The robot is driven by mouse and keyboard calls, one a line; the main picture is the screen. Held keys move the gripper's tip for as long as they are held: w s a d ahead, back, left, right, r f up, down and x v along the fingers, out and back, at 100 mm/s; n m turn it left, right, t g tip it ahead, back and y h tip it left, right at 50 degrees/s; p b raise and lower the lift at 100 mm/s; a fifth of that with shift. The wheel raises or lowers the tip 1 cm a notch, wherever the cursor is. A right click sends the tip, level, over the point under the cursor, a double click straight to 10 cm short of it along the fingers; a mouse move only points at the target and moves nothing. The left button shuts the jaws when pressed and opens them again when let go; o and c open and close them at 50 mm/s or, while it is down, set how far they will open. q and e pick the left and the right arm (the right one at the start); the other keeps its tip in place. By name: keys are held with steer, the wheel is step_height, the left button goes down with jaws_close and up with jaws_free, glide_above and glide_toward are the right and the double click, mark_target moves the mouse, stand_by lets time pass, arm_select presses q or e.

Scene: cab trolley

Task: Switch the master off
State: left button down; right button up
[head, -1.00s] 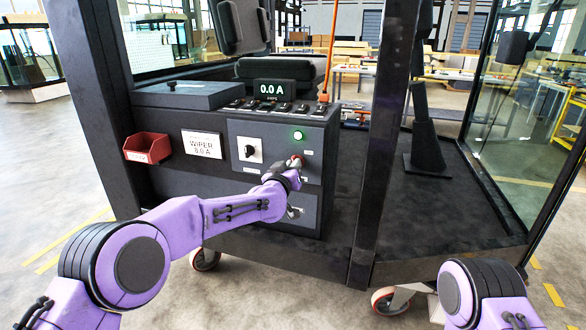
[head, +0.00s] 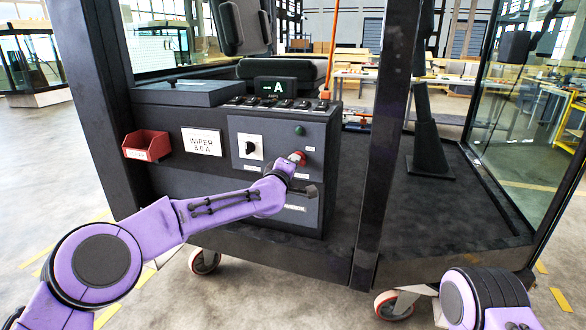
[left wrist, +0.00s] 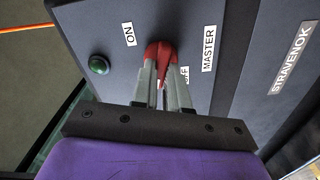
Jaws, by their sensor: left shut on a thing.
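The red master switch (head: 299,157) is on the grey panel of the cab's console. In the left wrist view its red handle (left wrist: 153,50) is between the ON and OFF labels, beside the MASTER label (left wrist: 209,48). My left gripper (left wrist: 161,72) is shut on the red handle, and its fingers hide part of the handle and the OFF label. The round green lamp (head: 299,130) above the switch is dark; it also shows in the left wrist view (left wrist: 99,65). The display (head: 276,88) shows a dash and an A. My right gripper is out of view.
A black rotary knob (head: 250,147) is left of the switch. A red bin (head: 147,146) and a WIPER 8.0 A card (head: 202,142) are on the console front. A dark upright post (head: 385,150) stands right of the console. The cab floor (head: 440,205) beyond it is open.

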arm_select(q)
steer(key=shift+f+n+b, duration=0.2)
steer(key=shift+n+b, duration=0.5)
steer(key=shift+n, duration=1)
steer(key=c, duration=1.1)
jaws_free()
steer(key=shift+c, duration=0.2)
steer(key=b+v, duration=0.2)
steer(key=v, duration=0.8)
steer(key=shift+s, duration=0.3)
